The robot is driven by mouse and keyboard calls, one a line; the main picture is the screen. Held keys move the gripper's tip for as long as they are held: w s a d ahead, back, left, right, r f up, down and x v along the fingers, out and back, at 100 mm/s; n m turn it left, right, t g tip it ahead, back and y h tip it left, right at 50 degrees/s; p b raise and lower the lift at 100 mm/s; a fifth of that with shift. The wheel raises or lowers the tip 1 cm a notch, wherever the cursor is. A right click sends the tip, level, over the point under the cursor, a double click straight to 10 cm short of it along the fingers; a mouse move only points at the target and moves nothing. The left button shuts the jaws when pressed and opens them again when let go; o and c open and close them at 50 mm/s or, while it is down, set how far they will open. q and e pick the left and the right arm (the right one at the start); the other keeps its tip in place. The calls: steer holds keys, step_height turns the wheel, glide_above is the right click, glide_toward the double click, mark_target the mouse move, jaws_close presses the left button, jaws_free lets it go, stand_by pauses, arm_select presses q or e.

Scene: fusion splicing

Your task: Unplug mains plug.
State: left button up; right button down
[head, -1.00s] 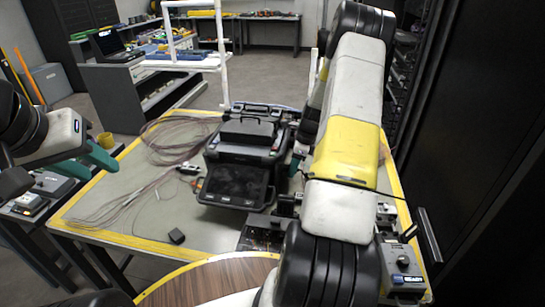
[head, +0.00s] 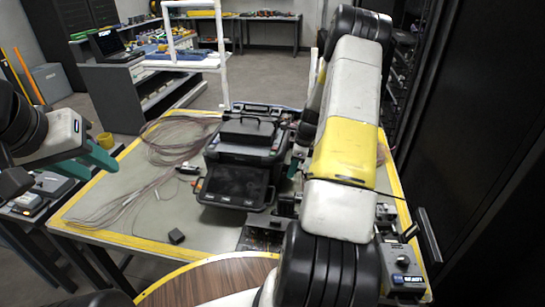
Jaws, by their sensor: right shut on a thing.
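No mains plug can be made out; my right arm covers much of the right half of the table. The black fusion splicer (head: 238,185) stands mid-table with its screen tilted toward me. My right gripper (head: 297,164) shows only as a small teal bit between the splicer and my arm. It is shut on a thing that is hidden. My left gripper (head: 88,164) has teal fingers, spread apart and empty, over the table's left edge, well away from the splicer.
The grey table (head: 140,215) has a yellow border. Loose thin fibres (head: 165,150) lie at its left and back. A small black block (head: 176,237) lies near the front. A grey device (head: 403,262) sits at front right. A dark cabinet (head: 490,140) borders the right.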

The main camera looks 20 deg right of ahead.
mark_target(297, 185)
steer(key=shift+d, duration=0.15)
steer(key=shift+s+d, duration=0.75)
steer(key=shift+d, duration=0.35)
steer(key=shift+s, duration=0.15)
steer(key=shift+s+a, duration=0.35)
steer(key=shift+s, duration=0.3)
steer(key=shift+s+a, duration=0.3)
steer(key=shift+s, duration=0.35)
steer(key=shift+x, duration=0.8)
stand_by(0.3)
steer(key=c, duration=1.2)
jaws_free()
steer(key=shift+s+d, duration=0.1)
steer(key=shift+s, duration=0.05)
